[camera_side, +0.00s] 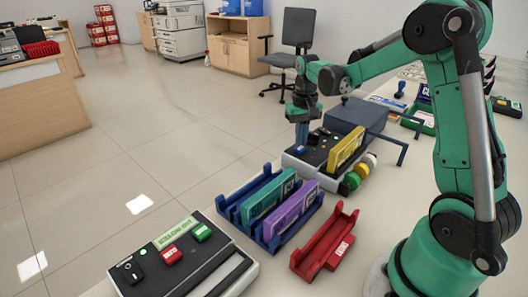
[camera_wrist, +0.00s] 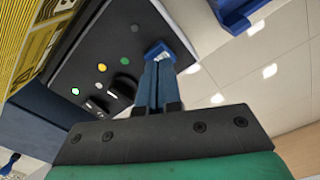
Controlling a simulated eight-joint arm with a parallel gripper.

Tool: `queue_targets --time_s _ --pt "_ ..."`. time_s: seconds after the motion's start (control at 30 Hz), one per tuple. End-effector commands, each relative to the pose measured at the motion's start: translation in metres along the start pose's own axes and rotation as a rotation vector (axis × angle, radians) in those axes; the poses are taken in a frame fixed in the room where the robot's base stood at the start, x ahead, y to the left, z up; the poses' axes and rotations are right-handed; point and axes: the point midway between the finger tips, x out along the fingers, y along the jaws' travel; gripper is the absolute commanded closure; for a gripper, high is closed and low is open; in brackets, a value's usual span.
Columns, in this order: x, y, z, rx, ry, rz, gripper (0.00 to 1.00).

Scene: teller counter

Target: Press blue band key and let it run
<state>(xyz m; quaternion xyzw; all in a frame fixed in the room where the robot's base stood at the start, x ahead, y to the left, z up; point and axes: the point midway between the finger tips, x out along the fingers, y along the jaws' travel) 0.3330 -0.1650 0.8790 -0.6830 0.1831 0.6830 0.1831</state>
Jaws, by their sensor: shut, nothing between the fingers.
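The machine with a sloping black key panel (camera_side: 318,145) stands in the middle of the counter. My gripper (camera_side: 301,148) points down over its left part with its blue fingers closed together and empty. In the wrist view my gripper (camera_wrist: 158,58) has its fingertips at a small blue key (camera_wrist: 154,47) near the panel edge. The fingers partly cover the key. I cannot tell whether the key is pressed down. Round lamps sit on the panel: a bright green one (camera_wrist: 75,91), a yellow one (camera_wrist: 102,67) and a dim one (camera_wrist: 126,57).
A yellow block (camera_side: 345,150) stands upright on the machine, beside coloured reels (camera_side: 351,181). A blue rack (camera_side: 228,209) holds teal and purple blocks. A red rack (camera_side: 325,243) and a box with red and green keys (camera_side: 218,245) stand nearer.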

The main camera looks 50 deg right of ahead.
Motion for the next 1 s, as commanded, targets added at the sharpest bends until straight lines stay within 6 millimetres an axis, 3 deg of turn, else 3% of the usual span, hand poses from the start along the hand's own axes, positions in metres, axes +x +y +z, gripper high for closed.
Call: queue_targets --time_s 0.7,1.0 --pt "0.015 0.000 0.000 0.000 0.000 0.000 1.00" --pt "0.006 0.000 0.000 0.000 0.000 0.000 1.00"
